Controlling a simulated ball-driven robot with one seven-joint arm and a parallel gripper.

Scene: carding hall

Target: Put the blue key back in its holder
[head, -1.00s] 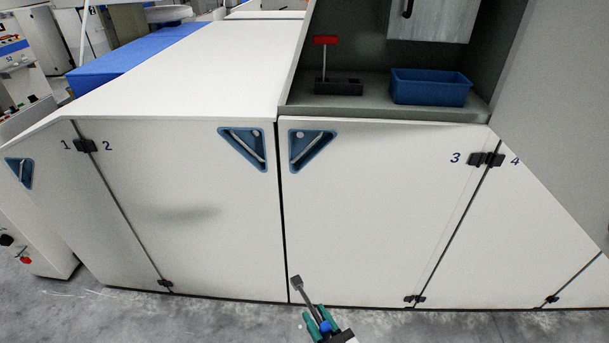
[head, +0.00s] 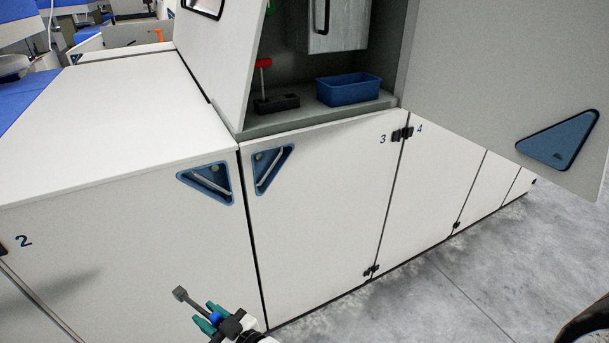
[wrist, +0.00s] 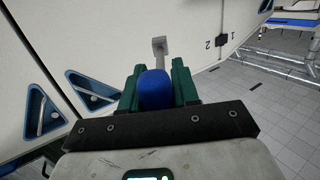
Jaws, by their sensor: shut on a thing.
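The blue key (head: 190,301) has a blue handle and a grey shaft with a small block at its tip. My gripper (head: 213,317) is shut on its handle, at the lower left in front of the white cabinet doors. In the wrist view the blue handle (wrist: 156,92) sits between the green fingers of my gripper (wrist: 157,82), shaft pointing away. The holder appears to be the black block (head: 277,104) on the grey shelf in the open cabinet recess. A red-handled key (head: 264,75) stands upright in it. My gripper is well below and left of the block, apart from it.
A blue bin (head: 348,90) stands right of the black block on the shelf (head: 310,118). An open door panel (head: 500,90) with a triangular blue handle recess is at right. Another raised panel (head: 218,55) borders the recess at left.

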